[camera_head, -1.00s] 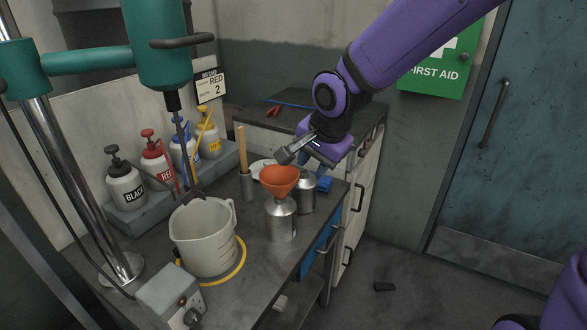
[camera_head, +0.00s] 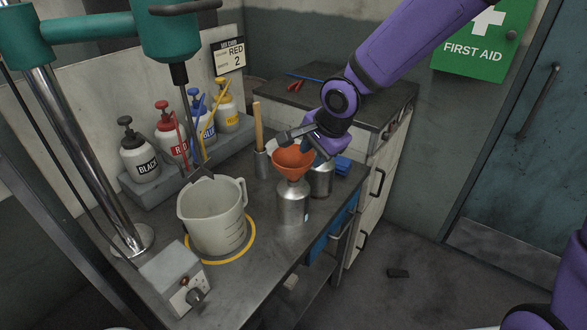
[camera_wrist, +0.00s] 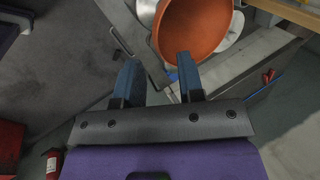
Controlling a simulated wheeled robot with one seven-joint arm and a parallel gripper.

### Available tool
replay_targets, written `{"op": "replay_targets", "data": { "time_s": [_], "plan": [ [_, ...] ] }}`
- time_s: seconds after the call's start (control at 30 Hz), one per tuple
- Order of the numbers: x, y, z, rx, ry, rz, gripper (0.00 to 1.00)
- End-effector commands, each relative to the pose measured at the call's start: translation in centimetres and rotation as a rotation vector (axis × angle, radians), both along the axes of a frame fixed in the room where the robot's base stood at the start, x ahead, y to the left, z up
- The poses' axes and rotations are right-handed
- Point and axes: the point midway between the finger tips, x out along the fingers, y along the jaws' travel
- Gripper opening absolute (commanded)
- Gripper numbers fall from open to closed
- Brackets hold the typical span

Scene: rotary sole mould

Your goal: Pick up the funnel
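The orange funnel (camera_head: 293,163) stands upright with its spout in the neck of a metal bottle (camera_head: 293,205) on the workbench. Its wide orange bowl (camera_wrist: 195,25) fills the top middle of the wrist view. My gripper (camera_head: 308,145) is just above and behind the funnel's rim in the head view, and its body hides part of that area. In the wrist view my gripper (camera_wrist: 158,62) has two blue fingers spread apart with nothing between them. The bowl lies just beyond the fingertips, nearest the right finger; I cannot tell whether they touch.
A second metal can (camera_head: 321,180) stands right behind the bottle. A grey jug (camera_head: 213,222) sits in front left. A holder with a wooden handle (camera_head: 259,125) and pigment bottles (camera_head: 139,158) stand to the left. A teal mixer (camera_head: 165,30) overhangs the bench.

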Motion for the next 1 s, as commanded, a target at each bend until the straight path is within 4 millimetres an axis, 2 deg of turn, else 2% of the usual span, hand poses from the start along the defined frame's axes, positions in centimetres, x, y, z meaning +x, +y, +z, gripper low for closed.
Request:
{"op": "replay_targets", "data": {
  "time_s": [0.23, 0.6, 0.97, 1.0],
  "plan": [
    [0.3, 0.3, -0.9, 0.000, 0.000, 0.002, 0.35],
    [1.7, 1.4, -4.5, 0.000, 0.000, 0.003, 0.35],
    [1.9, 1.4, -5.0, 0.000, 0.000, 0.001, 0.35],
    [1.9, 1.4, -5.0, 0.000, 0.000, 0.001, 0.31]
  ]
}}
